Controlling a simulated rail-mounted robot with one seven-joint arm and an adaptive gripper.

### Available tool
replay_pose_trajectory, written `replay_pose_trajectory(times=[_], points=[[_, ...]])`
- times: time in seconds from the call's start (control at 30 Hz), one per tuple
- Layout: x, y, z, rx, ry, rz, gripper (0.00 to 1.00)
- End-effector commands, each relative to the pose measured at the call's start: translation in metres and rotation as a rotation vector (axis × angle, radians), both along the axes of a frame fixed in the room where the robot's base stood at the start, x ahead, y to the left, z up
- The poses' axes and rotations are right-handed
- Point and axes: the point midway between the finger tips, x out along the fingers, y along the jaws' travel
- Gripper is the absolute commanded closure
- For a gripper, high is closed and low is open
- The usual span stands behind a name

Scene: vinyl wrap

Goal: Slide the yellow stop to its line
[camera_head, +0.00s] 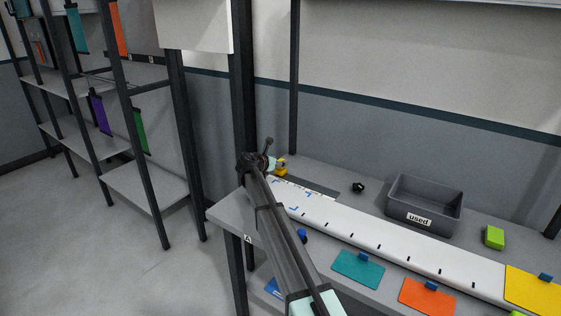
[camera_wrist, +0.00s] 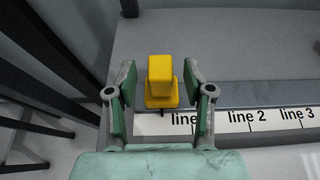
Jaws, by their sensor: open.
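The yellow stop (camera_wrist: 160,82) is a small upright block on a wider base, seen in the wrist view on a grey track (camera_wrist: 265,93). A white strip below it reads "line 1" (partly covered), "line 2" (camera_wrist: 247,116) and "line 3" (camera_wrist: 297,114). A short dark mark at the stop's base is near the "line" label at the left. My gripper (camera_wrist: 158,88) is open, with one finger on each side of the stop and gaps visible. In the head view the stop (camera_head: 281,172) shows beside my gripper (camera_head: 272,163), partly hidden by it.
A grey bin marked "used" (camera_head: 425,199) stands at the back of the bench. A small black item (camera_head: 358,187) lies left of it, a green block (camera_head: 494,237) right. Teal (camera_head: 358,268), orange (camera_head: 428,297) and yellow (camera_head: 535,289) sheets lie along the front. Dark posts stand at left.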

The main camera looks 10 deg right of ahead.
Motion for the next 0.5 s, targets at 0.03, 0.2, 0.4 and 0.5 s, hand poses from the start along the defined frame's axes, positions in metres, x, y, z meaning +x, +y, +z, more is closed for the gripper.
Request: replay_pose_trajectory(times=[0.03,0.2,0.4,0.5], points=[[0.0052,-0.0037,-0.0015,0.000,0.000,-0.001,0.48],[0.0111,-0.0103,-0.0053,-0.001,-0.001,0.000,0.48],[0.0118,-0.0114,-0.0062,0.000,-0.001,0.000,0.48],[0.0116,-0.0112,-0.0063,0.000,-0.001,0.000,0.48]])
